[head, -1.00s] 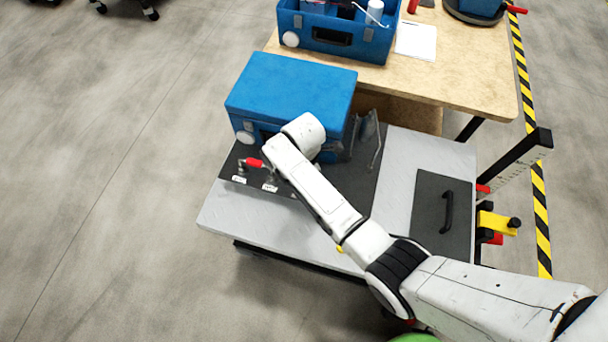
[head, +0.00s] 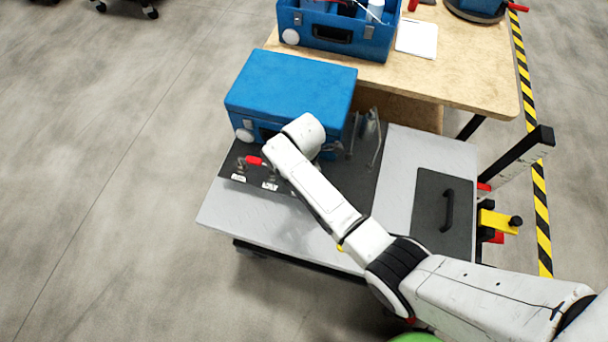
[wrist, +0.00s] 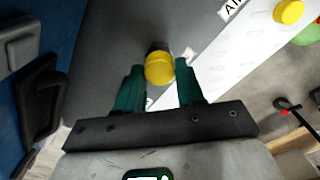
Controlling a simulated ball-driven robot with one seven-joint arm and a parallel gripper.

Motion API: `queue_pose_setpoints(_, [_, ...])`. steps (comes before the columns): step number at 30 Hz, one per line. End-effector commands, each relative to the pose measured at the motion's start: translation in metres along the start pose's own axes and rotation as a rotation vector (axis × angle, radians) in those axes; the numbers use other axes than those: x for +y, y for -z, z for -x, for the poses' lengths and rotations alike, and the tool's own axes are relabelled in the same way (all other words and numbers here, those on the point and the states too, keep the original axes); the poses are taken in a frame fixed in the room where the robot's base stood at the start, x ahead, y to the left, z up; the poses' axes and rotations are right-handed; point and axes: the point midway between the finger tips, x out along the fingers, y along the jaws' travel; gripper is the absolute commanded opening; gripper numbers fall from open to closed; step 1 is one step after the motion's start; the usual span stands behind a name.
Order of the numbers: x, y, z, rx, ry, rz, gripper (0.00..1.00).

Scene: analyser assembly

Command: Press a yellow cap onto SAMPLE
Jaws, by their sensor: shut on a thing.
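In the wrist view a yellow cap (wrist: 159,68) sits between the green fingertips of my gripper (wrist: 160,88), which is shut on it. A dark round part shows just past the cap's far edge; I cannot tell whether the cap touches it or is seated on it. The dark panel (wrist: 110,30) lies beneath. In the head view my arm covers the gripper and the cap. No label reading SAMPLE is legible; one label (wrist: 230,9) is partly visible in the wrist view.
A closed blue case (head: 290,82) stands behind the panel, close to my arm. A red-handled part (head: 254,161) is on the panel at left. Another yellow round piece (wrist: 289,11) shows at the wrist view's upper right. The cart's grey top (head: 270,228) is clear in front.

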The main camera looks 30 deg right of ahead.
Motion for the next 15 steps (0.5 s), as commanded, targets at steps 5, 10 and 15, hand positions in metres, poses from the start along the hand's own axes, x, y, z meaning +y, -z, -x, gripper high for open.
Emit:
queue_pose_setpoints(5, [0.0001,0.0000,-0.0049,0.000,0.000,0.000,0.10])
queue_pose_setpoints(10, [0.0001,0.0000,-0.0087,0.000,0.000,0.000,0.10])
queue_pose_setpoints(15, [0.0000,0.0000,-0.0102,0.000,0.000,0.000,0.42])
